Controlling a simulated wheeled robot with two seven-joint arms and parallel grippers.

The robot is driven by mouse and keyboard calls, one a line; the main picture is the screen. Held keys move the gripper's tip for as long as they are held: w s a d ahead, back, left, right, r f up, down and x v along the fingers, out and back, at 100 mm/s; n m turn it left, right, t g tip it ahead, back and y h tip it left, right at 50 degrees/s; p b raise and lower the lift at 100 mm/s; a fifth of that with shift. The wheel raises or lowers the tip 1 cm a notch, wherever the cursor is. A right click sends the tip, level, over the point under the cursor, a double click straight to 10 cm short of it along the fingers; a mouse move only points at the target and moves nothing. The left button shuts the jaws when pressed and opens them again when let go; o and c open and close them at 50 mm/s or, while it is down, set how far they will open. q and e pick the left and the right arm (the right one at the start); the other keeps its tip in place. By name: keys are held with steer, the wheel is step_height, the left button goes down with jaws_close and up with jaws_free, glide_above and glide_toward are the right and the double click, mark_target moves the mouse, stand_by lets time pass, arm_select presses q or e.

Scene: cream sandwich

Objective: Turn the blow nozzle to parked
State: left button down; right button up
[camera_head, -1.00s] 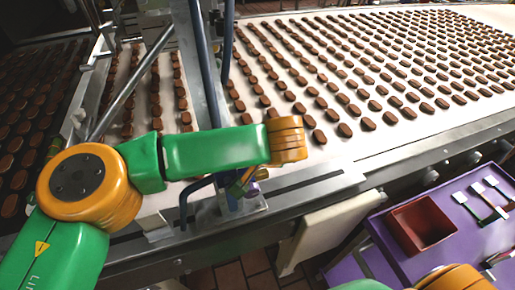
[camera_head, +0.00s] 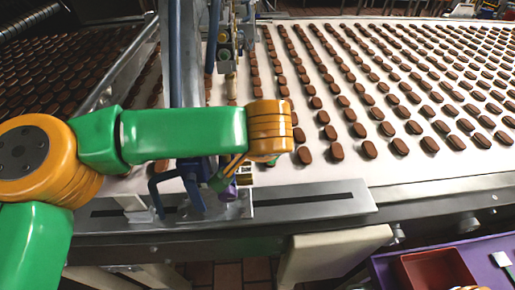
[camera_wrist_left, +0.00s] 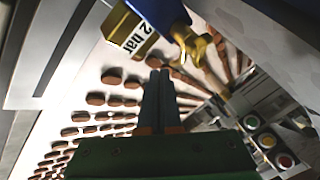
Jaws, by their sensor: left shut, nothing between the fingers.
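In the left wrist view, a brass nozzle (camera_wrist_left: 194,46) sits on a blue body, beside a yellow block (camera_wrist_left: 133,32) labelled "2 bar". My left gripper (camera_wrist_left: 161,73) is shut and empty, its fingertips just below and left of the brass nozzle; I cannot tell whether they touch. In the head view, a blue bracket (camera_head: 190,185) stands on the conveyor's near metal edge. My left wrist (camera_head: 270,130) is just above and right of it and hides most of the gripper there. My right gripper is not in view.
Rows of brown biscuits cover the pale conveyor belt (camera_head: 300,175). A red-brown tray (camera_head: 435,270) sits on a purple table at lower right. Coloured buttons (camera_wrist_left: 267,140) show in the wrist view.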

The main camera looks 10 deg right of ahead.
arm_select(q)
steer(key=shift+w+a+n+y, duration=0.3)
steer(key=shift+w+a+n, duration=0.3)
steer(key=shift+w+a, duration=0.35)
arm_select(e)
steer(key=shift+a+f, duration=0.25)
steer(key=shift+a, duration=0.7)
arm_select(q)
steer(key=shift+a, duration=0.15)
steer(key=shift+s+r+b, duration=0.1)
steer(key=shift+s+b, duration=0.05)
steer(key=shift+b, duration=0.15)
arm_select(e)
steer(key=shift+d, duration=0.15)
